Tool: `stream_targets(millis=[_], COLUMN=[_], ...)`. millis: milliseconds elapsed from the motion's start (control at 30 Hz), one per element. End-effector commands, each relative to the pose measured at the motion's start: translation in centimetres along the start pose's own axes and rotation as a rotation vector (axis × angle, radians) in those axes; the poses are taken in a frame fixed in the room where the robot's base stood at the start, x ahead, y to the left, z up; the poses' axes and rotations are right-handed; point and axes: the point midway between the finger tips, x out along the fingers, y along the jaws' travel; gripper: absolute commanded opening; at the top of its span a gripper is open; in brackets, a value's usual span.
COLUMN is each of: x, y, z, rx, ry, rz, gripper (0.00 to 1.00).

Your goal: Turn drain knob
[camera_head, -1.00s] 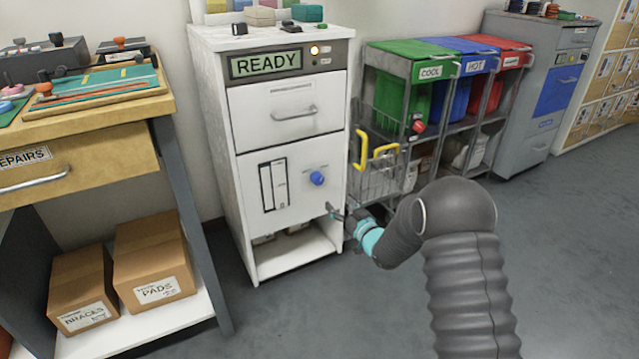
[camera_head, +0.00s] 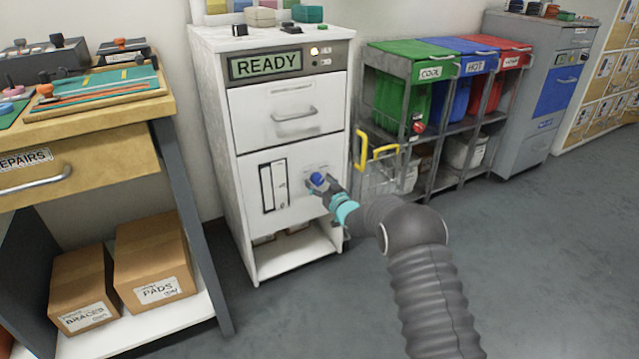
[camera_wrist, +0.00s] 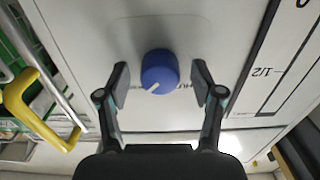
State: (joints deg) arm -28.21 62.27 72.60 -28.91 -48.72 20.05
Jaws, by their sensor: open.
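The blue drain knob (camera_head: 318,179) is on the lower front panel of the white cabinet (camera_head: 292,146), right of the level gauge (camera_head: 274,186). In the wrist view the round knob (camera_wrist: 159,72) has a white pointer line toward its lower left, and the label beside it is partly covered. My gripper (camera_head: 321,184) is at the knob in the head view. In the wrist view my gripper (camera_wrist: 159,78) is open, with one finger on each side of the knob and a visible gap on both sides.
The cabinet display (camera_head: 266,64) reads READY. Open grey floor (camera_head: 510,250) lies to the right.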

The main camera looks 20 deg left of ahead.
Motion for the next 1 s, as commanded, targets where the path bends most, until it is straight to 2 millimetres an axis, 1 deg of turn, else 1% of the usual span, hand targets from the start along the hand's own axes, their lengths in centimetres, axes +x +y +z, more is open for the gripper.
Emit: stream_targets(millis=[333,367,400,467,500,567,600,833,1000], x=[0.29,0.29,0.29,0.29,0.29,0.29,0.29,0.29,0.30], y=[-0.01,-0.01,-0.02,-0.02,-0.02,-0.02,-0.02,-0.02,-0.01], z=[0.05,0.04,0.04,0.03,0.03,0.03,0.03,0.13,0.38], rx=[0.000,0.000,0.000,0.000,0.000,0.000,0.000,-0.016,-0.074], ry=[-0.001,-0.001,-0.001,-0.001,-0.001,-0.001,-0.001,0.000,0.001], rz=[0.000,0.000,0.000,0.000,0.000,0.000,0.000,0.000,0.000], gripper=[0.67,0.62,0.52,0.37,0.27,0.12,0.07,0.07,0.07])
